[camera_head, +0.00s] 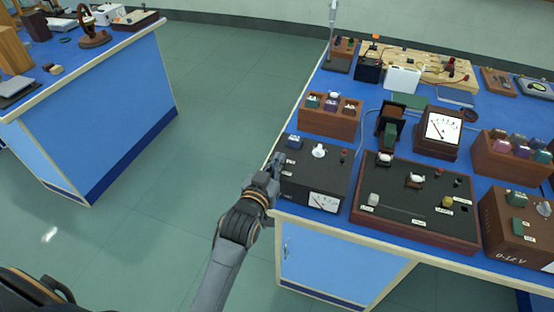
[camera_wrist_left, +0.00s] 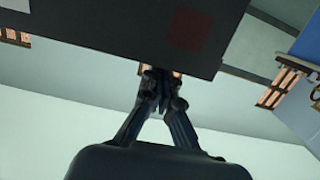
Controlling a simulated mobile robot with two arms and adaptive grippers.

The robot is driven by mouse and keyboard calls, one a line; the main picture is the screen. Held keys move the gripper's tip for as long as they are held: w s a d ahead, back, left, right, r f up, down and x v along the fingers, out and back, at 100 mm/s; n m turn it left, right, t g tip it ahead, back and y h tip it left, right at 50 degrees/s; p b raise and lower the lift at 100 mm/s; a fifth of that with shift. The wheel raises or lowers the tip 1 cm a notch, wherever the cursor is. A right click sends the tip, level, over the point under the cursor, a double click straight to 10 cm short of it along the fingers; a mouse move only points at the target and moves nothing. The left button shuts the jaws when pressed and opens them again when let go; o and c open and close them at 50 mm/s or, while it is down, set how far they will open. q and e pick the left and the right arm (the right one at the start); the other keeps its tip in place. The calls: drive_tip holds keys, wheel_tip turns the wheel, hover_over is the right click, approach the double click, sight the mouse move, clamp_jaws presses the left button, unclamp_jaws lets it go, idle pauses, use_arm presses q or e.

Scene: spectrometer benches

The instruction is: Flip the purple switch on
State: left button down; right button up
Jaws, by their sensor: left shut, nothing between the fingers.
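A black box (camera_head: 308,184) with a white meter and a white knob stands at the left front corner of the near blue bench. A small dark blue-purple switch (camera_head: 294,142) sits on its top at the back left; its position is too small to tell. My left gripper (camera_head: 277,162) is at the left side of this box, lower than the switch and apart from it. In the left wrist view, the gripper fingers (camera_wrist_left: 160,78) are shut and empty, close to a dark box face (camera_wrist_left: 110,30) across the top. My right gripper is out of view.
To the right stands a wooden-framed panel (camera_head: 405,229) with knobs and a slider. Behind are a wooden block rack (camera_head: 330,116) and a brown meter (camera_head: 440,130). Another blue bench (camera_head: 110,105) is at the left. Open floor (camera_head: 215,95) lies between the benches.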

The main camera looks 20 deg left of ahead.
use_arm(q)
drive_tip(key=shift+w+r+p, duration=0.1)
drive_tip(key=shift+r+p, duration=0.3)
drive_tip(key=shift+p, duration=0.35)
drive_tip(key=shift+f+g+b, duration=0.3)
drive_tip(key=shift+f, duration=0.2)
drive_tip(key=shift+r, duration=0.25)
wheel_tip(320, 180, up, 4)
drive_tip(key=p, duration=0.4)
drive_tip(key=shift+w+r+p, duration=0.1)
drive_tip(key=shift+r+p, duration=0.05)
drive_tip(key=shift+p, duration=0.25)
drive_tip(key=s+r+b, duration=0.2)
drive_tip(key=s+r, duration=0.1)
drive_tip(key=s, duration=0.6)
drive_tip(key=shift+a, duration=0.15)
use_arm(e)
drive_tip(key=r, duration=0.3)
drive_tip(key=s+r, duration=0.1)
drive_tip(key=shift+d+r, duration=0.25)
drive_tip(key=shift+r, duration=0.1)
